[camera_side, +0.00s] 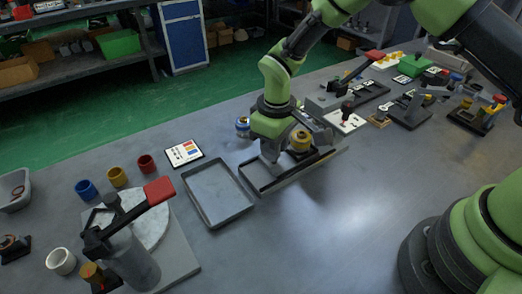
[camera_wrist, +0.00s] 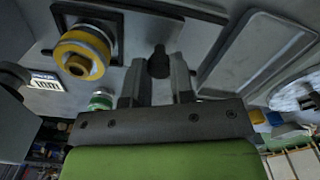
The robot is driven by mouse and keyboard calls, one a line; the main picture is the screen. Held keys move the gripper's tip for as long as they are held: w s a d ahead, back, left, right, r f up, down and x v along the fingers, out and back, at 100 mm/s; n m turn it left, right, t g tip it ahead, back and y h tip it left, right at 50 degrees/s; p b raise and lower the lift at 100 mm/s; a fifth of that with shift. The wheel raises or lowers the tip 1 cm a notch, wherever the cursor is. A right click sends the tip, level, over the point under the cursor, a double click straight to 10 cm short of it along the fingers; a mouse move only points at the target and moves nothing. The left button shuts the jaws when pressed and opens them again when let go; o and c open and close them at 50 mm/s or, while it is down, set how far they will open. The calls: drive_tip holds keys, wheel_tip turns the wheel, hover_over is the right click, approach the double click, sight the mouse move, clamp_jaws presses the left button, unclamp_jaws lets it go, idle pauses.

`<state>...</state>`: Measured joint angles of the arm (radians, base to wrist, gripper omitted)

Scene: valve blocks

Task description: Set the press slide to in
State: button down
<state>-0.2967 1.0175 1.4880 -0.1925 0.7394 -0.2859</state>
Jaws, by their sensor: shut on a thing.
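My gripper (camera_side: 268,155) points down over a long, dark-edged slide fixture (camera_side: 310,166) near the middle of the table. In the wrist view, the gripper's two fingers (camera_wrist: 157,82) are shut on a dark upright knob (camera_wrist: 158,60), which I take to be the press slide's knob. In the side view the knob is hidden by the gripper. A yellow ringed cylinder (camera_side: 300,140) stands just right of the gripper on the fixture; it also shows at upper left in the wrist view (camera_wrist: 82,52). I cannot tell the slide's position from these frames.
A shallow grey tray (camera_side: 190,200) lies left of the fixture. A lever press with a red handle (camera_side: 159,190) stands at lower left, near blue, yellow and red cups. A printed card (camera_side: 184,150) lies behind the tray. More fixtures crowd the back right; the front middle is clear.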

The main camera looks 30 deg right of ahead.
drive_tip(key=shift+d, duration=0.15)
drive_tip(key=c, duration=1)
unclamp_jaws()
wheel_tip(320, 180, up, 9)
drive_tip(key=shift+f, duration=0.1)
drive_tip(key=shift+r, duration=0.6)
